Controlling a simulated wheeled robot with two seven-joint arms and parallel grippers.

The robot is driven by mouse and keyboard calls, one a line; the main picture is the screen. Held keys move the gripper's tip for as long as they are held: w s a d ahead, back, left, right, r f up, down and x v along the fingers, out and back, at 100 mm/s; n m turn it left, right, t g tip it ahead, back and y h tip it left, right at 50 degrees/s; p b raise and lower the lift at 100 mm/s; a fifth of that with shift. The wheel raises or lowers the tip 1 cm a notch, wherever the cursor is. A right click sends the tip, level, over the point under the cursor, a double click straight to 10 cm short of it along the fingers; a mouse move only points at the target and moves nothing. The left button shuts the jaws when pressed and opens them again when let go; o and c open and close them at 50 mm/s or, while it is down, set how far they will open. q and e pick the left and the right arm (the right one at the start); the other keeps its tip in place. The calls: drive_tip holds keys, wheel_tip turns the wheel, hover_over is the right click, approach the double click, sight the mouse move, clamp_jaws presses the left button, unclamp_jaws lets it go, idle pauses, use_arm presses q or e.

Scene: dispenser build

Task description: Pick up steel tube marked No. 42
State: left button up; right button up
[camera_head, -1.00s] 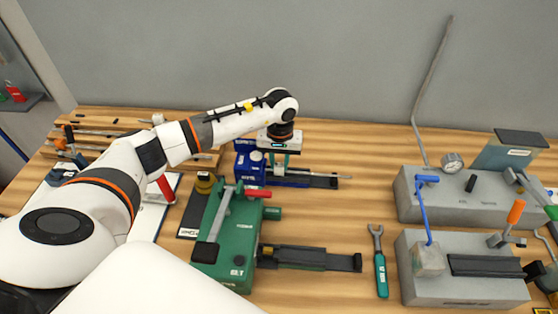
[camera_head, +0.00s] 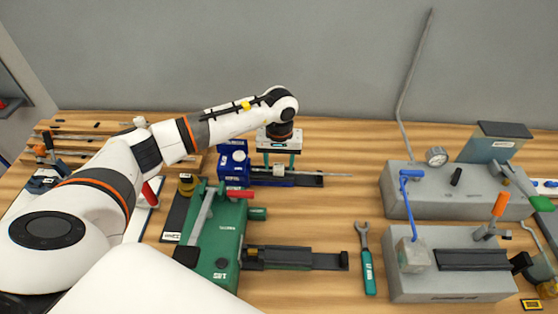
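A thin steel tube (camera_head: 337,175) lies level along the blue bench machine (camera_head: 235,160) and sticks out past the right end of its dark slide. No mark can be read on it, so I cannot tell whether it is No. 42. My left gripper (camera_head: 279,162) points down just above the blue machine's slide. Its two teal fingers stand apart, with nothing visible between them. The part of the tube under the fingers is hard to make out. My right gripper is not in view.
A green machine (camera_head: 222,250) with a red-handled lever stands in front of the blue one. A teal-handled wrench (camera_head: 368,270) lies right of it. Two grey block fixtures (camera_head: 450,295) fill the right side. A wooden rack (camera_head: 75,127) is partly behind my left arm.

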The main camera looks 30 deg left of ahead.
sight(280, 164)
use_arm(q)
wheel_tip(280, 164, up, 12)
drive_tip(key=b, duration=0.3)
idle(0.4)
drive_tip(key=shift+d+f, duration=0.1)
drive_tip(key=shift+d, duration=0.05)
idle(0.4)
